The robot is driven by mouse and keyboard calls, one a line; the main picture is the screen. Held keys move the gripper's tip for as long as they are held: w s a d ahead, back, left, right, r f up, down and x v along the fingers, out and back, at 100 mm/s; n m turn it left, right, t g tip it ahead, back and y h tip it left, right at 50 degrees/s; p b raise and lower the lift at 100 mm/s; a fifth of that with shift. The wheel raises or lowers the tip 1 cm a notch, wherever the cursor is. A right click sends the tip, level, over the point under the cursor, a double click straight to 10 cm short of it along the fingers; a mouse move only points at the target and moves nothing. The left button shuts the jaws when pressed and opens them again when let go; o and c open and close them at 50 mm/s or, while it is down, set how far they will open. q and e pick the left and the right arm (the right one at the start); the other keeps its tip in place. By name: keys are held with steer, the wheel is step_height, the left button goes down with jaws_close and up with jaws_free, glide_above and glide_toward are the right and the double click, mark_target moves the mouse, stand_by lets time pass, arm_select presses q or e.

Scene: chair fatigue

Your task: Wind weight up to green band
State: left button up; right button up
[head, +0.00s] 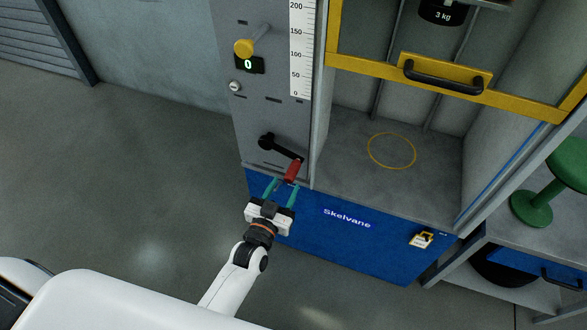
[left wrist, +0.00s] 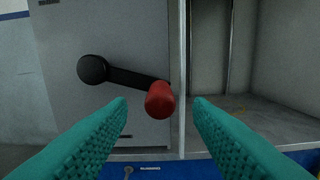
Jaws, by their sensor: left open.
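A black crank arm (head: 272,146) with a red handle (head: 292,171) is mounted low on the grey front panel. The crank points to the right and slightly down. My left gripper (head: 283,186) is open, with its teal fingers just short of the red handle. In the left wrist view the red handle (left wrist: 160,99) sits between and beyond the two fingertips, not gripped. A black weight marked 3 kg (head: 441,12) hangs at the top of the bay, its top cut off. A white scale (head: 302,50) runs up the panel; no green band is visible. My right gripper is not in view.
A yellow-framed guard with a black handle (head: 444,78) crosses the bay's upper part. A yellow knob (head: 244,47) and a display reading 0 (head: 248,65) sit above the crank. A green stool-like part (head: 532,208) stands at right. Floor at left is clear.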

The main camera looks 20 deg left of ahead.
mark_target(298, 161)
arm_select(q)
steer(key=w, duration=0.7)
steer(key=shift+w+d, duration=0.2)
steer(key=shift+d, duration=0.05)
jaws_close()
